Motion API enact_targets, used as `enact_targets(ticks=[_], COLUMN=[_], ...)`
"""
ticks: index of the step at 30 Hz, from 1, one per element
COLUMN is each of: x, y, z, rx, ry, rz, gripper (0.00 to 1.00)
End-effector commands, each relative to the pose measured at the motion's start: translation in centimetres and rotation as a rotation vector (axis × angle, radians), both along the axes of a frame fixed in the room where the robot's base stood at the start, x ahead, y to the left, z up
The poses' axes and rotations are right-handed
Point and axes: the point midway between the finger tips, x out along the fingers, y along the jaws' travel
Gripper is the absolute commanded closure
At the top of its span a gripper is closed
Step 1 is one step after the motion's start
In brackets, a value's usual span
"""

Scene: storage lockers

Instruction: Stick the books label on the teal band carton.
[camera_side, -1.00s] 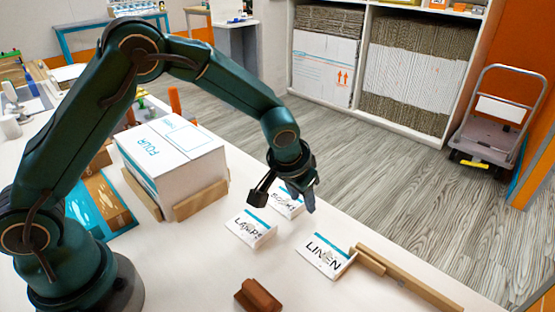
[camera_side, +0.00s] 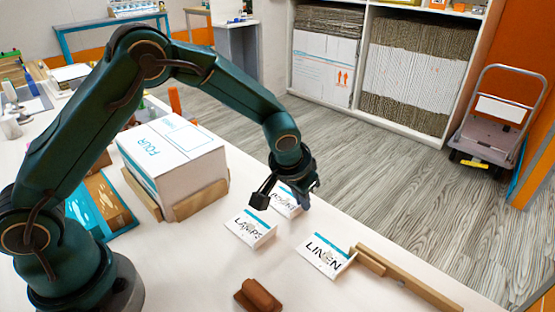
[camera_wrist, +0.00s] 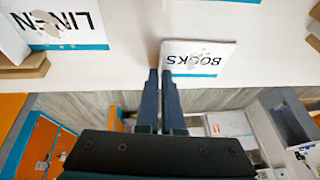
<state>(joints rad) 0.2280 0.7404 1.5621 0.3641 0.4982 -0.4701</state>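The books label (camera_wrist: 200,57) is a white card with black lettering, a teal strip and a grey patch. It lies on the table at the centre of the wrist view. In the side view the label (camera_side: 284,203) is partly hidden by my gripper (camera_side: 300,195). My gripper's fingers (camera_wrist: 161,74) are close together with a narrow empty gap, their tips near the label's teal edge; contact is unclear. A white carton (camera_side: 172,150) with a teal band and teal writing stands left of the labels, between brown blocks.
The lamps label (camera_side: 250,229) lies nearer the camera and the linen label (camera_side: 326,256) lies to the right, by a brown strip (camera_side: 410,283). A brown block (camera_side: 258,296) sits at the front. A teal-edged open tray (camera_side: 100,205) is left.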

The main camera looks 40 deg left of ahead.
Motion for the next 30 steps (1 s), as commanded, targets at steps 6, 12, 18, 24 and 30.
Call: enact_targets(ticks=[6,12,18,24,30], x=[0.1,0.2,0.2,0.2,0.2], y=[0.0,0.0,0.0,0.0,0.0], z=[3.1,7.1,10.0,14.9,18.9], rx=[-0.003,-0.001,0.000,-0.002,-0.001], ry=[-0.008,-0.008,-0.006,-0.012,-0.006], rz=[0.002,0.001,0.002,0.001,0.001], gripper=[1.00,1.00,1.00,1.00,1.00])
